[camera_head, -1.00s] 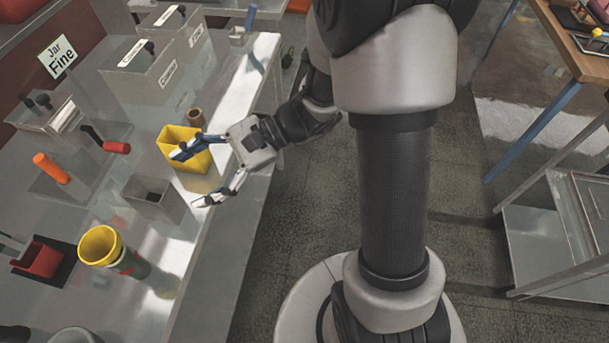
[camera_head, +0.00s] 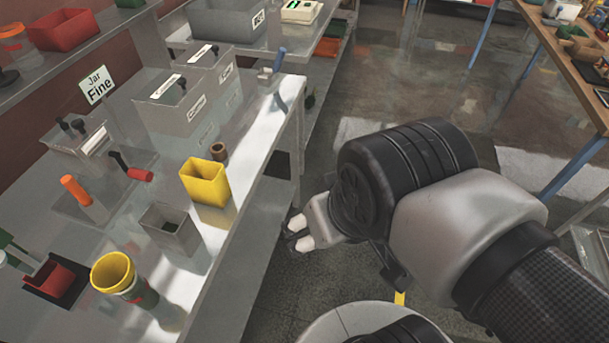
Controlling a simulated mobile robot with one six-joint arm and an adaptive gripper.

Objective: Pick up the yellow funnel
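A round yellow cup-like piece, which looks like the funnel (camera_head: 113,272), sits in the mouth of a clear jar (camera_head: 146,297) on the bench, at the lower left. A square yellow container (camera_head: 205,183) stands farther back near the bench's front edge. I cannot tell for certain which one the task calls the funnel. My gripper (camera_head: 291,238) is off the bench, beside its front edge and right of both yellow things, touching neither. Its pale finger parts show but its tips are small and partly hidden, so its opening is unclear.
A grey open box (camera_head: 171,231) stands between the two yellow things. A small brown cup (camera_head: 219,152) is behind the square container. Grey labelled bins (camera_head: 180,105) are farther back. A red bin (camera_head: 55,283) is at lower left. A wooden table (camera_head: 565,55) stands at right.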

